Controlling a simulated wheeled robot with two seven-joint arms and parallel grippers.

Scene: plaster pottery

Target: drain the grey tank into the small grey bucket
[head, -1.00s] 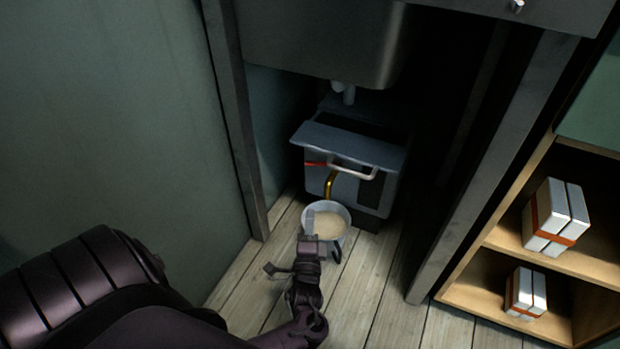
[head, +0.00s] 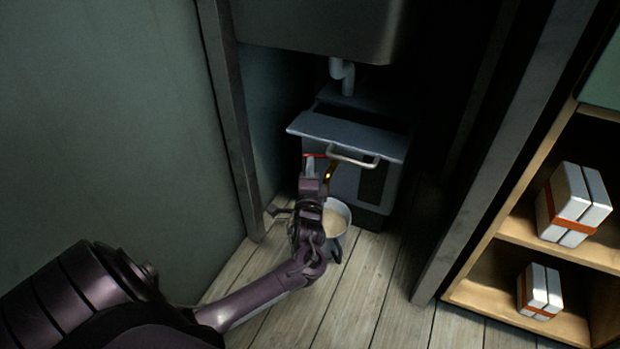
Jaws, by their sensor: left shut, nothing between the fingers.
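The grey tank (head: 345,185) stands on the floor beneath a sink, with a grey lid (head: 345,133) and a pale handle on its front. A short brass spout (head: 329,172) comes out of its front, partly hidden by my arm. A small red-orange strip (head: 318,156) shows left of the handle. The small grey bucket (head: 339,240) stands upright on the floor below the spout, with pale beige contents; my arm hides its left side. My left gripper (head: 310,162) is shut and empty, raised in front of the tank's left side, by the red strip. My right gripper is not in view.
The sink basin (head: 310,28) and its drain pipe (head: 342,75) hang above the tank. Grey posts (head: 228,120) flank the opening. A wooden shelf (head: 515,228) with white boxes (head: 573,205) stands at right. The plank floor (head: 365,285) in front is mostly clear.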

